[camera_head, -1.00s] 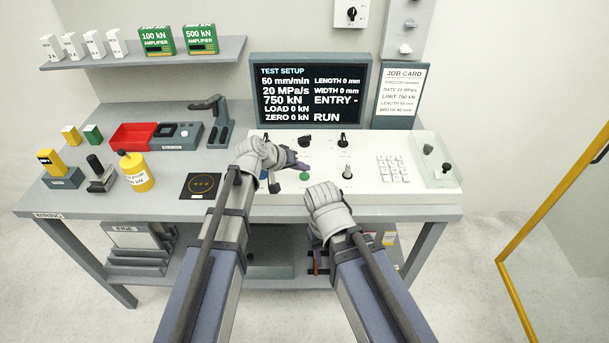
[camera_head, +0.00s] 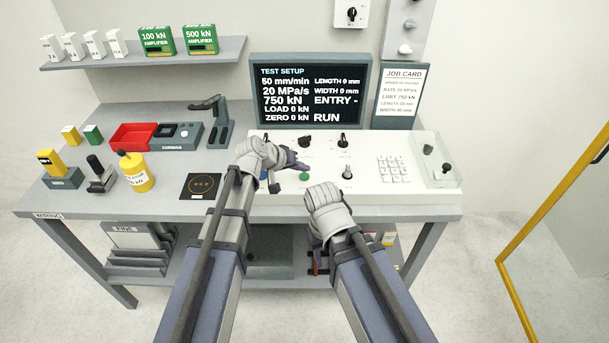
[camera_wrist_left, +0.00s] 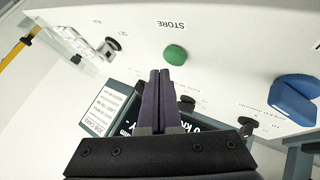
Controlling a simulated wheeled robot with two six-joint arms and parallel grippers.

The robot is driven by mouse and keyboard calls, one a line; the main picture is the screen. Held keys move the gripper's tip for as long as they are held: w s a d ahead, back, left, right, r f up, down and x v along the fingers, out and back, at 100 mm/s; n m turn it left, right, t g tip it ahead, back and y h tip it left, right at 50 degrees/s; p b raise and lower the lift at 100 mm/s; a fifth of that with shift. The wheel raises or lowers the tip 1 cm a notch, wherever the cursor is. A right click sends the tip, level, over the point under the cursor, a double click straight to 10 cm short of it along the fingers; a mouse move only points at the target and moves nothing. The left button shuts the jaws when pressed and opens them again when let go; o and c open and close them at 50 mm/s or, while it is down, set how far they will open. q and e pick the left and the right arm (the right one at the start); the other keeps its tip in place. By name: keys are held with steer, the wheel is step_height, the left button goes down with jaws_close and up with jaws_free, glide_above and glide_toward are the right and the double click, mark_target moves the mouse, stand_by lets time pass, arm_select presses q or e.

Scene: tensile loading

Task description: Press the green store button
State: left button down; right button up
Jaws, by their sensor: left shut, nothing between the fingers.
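The green store button (camera_head: 305,176) is a round cap on the white sloped control panel (camera_head: 370,150). In the left wrist view the green button (camera_wrist_left: 175,54) sits just beyond my fingertips, near the printed word STORE. My left gripper (camera_head: 302,166) is shut and empty, and its dark fingers (camera_wrist_left: 160,74) point toward the button. The fingertips appear close to it, and I cannot tell whether they touch. My right arm's wrist (camera_head: 328,208) is in front of the panel's lower edge; its fingers are hidden.
A blue knob (camera_wrist_left: 295,98) is beside the green button, partly covered by my left arm in the head view. A black and silver knob (camera_head: 347,173) and a keypad (camera_head: 393,168) are to the right. The screen (camera_head: 310,90) stands behind the panel.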

mark_target(302, 177)
arm_select(q)
steer(key=shift+f, duration=0.15)
stand_by(0.3)
steer(key=shift+f+b, duration=0.25)
steer(key=shift+b, duration=0.2)
steer(key=shift+f+b, duration=0.5)
steer(key=shift+f, duration=0.05)
stand_by(0.4)
steer(key=shift+r, duration=0.1)
steer(key=shift+r+p, duration=0.9)
steer(key=shift+p, duration=0.05)
step_height(302, 177, up, 5)
steer(key=p, duration=0.5)
stand_by(0.3)
